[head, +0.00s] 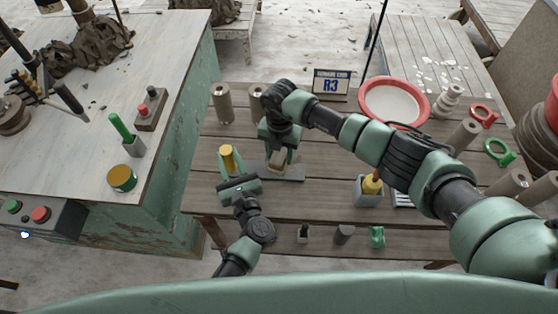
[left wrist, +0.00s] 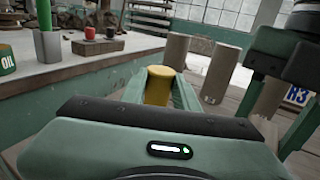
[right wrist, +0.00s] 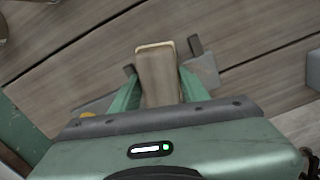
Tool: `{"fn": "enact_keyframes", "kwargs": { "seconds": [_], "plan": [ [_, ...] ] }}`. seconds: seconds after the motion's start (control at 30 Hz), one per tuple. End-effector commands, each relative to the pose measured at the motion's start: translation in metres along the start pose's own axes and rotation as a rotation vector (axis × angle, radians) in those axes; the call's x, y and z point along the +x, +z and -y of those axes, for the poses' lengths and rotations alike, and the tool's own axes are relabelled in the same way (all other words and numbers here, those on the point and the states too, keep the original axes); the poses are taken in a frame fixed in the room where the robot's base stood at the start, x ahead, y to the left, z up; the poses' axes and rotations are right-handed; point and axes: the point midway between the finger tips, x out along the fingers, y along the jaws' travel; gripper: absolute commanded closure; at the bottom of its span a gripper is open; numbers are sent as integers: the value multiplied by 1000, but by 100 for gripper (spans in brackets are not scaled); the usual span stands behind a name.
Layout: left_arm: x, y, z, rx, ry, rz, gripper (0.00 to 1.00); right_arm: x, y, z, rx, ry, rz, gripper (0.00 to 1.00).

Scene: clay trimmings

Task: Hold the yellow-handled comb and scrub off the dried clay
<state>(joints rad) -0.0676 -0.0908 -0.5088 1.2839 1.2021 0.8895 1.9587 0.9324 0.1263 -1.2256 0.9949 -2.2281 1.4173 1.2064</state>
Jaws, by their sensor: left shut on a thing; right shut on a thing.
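My left gripper (head: 228,160) is shut around an upright yellow cylindrical handle (head: 228,155). The handle also shows between its fingers in the left wrist view (left wrist: 159,85). The comb's teeth cannot be made out. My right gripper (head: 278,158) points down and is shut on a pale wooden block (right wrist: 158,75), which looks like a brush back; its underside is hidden. A flat grey piece (head: 287,173) lies under and beside the block, showing on both sides of it in the right wrist view (right wrist: 204,72). I cannot tell whether it joins the handle, or whether the block touches it.
Clay cylinders (head: 222,102) stand behind on the slatted table. A red-rimmed basin (head: 366,98) and an R3 sign (head: 331,84) are at the back. A grey holder (head: 367,193) with a yellow-topped thing stands right. A green cabinet (head: 170,165) borders the left.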

Motion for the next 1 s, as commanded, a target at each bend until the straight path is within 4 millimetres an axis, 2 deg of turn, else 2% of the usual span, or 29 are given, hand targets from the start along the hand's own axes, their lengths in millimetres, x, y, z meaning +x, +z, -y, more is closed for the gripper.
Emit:
{"fn": "enact_keyframes", "kwargs": {
  "seconds": [0.07, 0.3, 1.0],
  "plan": [
    [0, 1, 0, 0, 0, 3, 100, 1, 8, -1, 3, -1, 2, 99],
    [0, 1, 0, -1, 1, 3, 100, 1, 11, 22, 1, -2, 0, 99],
    [0, 1, 0, 0, 1, 3, 100, 1, -54, 37, -2, -2, -1, 99]
  ]
}}
